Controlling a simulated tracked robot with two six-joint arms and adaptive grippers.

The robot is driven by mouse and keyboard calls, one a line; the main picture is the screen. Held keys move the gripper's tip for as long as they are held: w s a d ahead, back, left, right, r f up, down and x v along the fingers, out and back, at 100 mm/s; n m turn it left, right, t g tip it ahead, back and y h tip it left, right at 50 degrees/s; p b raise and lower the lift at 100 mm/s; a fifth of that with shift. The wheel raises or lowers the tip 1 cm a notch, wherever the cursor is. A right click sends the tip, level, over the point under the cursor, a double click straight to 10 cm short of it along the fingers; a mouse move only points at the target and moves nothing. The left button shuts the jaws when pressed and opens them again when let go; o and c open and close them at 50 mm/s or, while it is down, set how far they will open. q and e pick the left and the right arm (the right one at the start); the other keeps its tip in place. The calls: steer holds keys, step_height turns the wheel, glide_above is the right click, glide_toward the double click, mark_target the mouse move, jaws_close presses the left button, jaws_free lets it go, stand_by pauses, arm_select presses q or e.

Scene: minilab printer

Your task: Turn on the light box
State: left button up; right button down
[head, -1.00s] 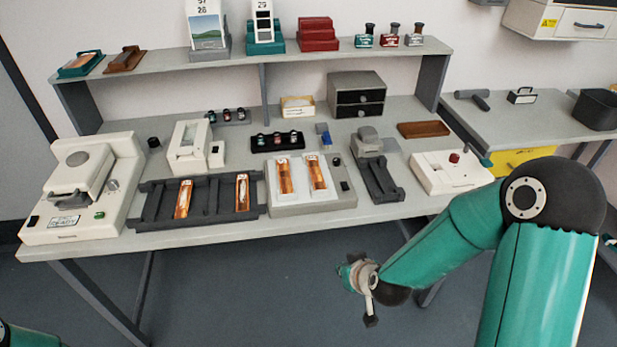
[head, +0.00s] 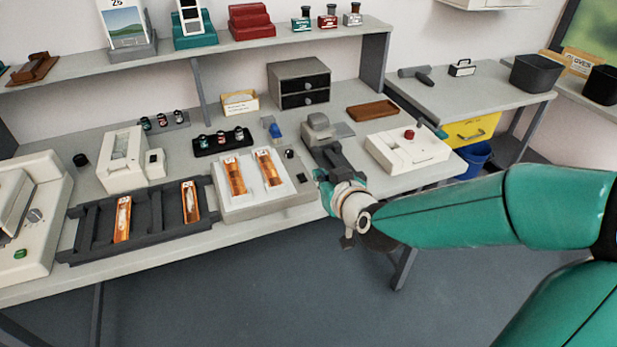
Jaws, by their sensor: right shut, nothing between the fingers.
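The light box (head: 225,206) is a pale box on the front of the bench, with a white top plate carrying two orange film strips (head: 236,178) (head: 269,167). On its right side are a small dark knob (head: 289,154) and a small dark switch (head: 301,177). My right gripper (head: 325,187) is shut and empty, just right of the light box's right end, close to the switch. I cannot tell whether it touches the box. My left gripper is out of view.
A dark tray (head: 84,225) with film strips lies left of the light box. A grey device (head: 325,150) stands behind my right gripper, and a white unit with a red knob (head: 408,150) is to the right. Open floor lies in front.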

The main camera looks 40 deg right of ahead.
glide_above(307, 187)
steer(key=f, duration=0.4)
steer(key=shift+w, duration=0.35)
steer(key=shift+s+f, duration=0.15)
steer(key=shift+f, duration=0.5)
steer(key=shift+s+f, duration=0.15)
steer(key=shift+f, duration=1.05)
